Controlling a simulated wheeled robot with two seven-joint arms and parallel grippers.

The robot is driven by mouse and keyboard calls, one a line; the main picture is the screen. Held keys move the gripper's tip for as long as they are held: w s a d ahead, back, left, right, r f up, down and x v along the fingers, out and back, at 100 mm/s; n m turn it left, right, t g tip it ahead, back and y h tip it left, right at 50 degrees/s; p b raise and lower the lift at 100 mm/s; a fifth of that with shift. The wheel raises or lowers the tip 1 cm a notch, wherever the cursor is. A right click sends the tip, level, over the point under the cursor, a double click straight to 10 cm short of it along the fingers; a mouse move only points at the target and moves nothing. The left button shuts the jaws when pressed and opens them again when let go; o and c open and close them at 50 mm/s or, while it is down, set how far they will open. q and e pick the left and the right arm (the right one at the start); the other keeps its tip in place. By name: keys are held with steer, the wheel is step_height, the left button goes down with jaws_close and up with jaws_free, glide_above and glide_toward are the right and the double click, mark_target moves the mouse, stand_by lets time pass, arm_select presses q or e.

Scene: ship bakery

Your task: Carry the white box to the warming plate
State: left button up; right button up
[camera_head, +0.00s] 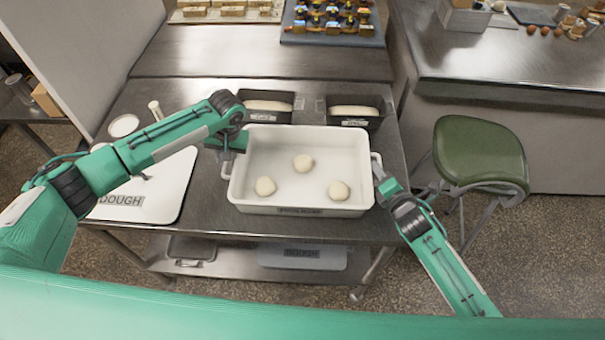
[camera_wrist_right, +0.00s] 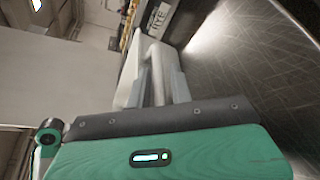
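The white box (camera_head: 300,210) is a wide open tray with a label on its front wall, on the steel table in the head view. Three pale dough balls lie in it. My left gripper (camera_head: 229,158) is at the box's left handle; its fingers are too small to tell open from shut. My right gripper (camera_head: 380,178) is at the right handle. In the right wrist view, the right gripper's fingers (camera_wrist_right: 160,88) are close on either side of the box's white handle (camera_wrist_right: 155,55). I cannot make out which surface is the warming plate.
Two dark loaf tins (camera_head: 268,106) (camera_head: 354,112) stand right behind the box. A white board labelled DOUGH (camera_head: 160,187) lies to the left. A green stool (camera_head: 480,150) stands right of the table.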

arm_select(q)
steer(key=shift+a+f, duration=0.1)
steer(key=shift+f, duration=0.4)
arm_select(e)
steer(key=shift+w+a+f, duration=0.1)
steer(key=shift+w+a, duration=0.1)
steer(key=shift+w, duration=0.25)
arm_select(q)
jaws_close()
arm_select(e)
jaws_close()
arm_select(q)
steer(key=shift+w+r, duration=0.1)
steer(key=shift+r, duration=0.1)
arm_select(e)
steer(key=shift+r, duration=0.2)
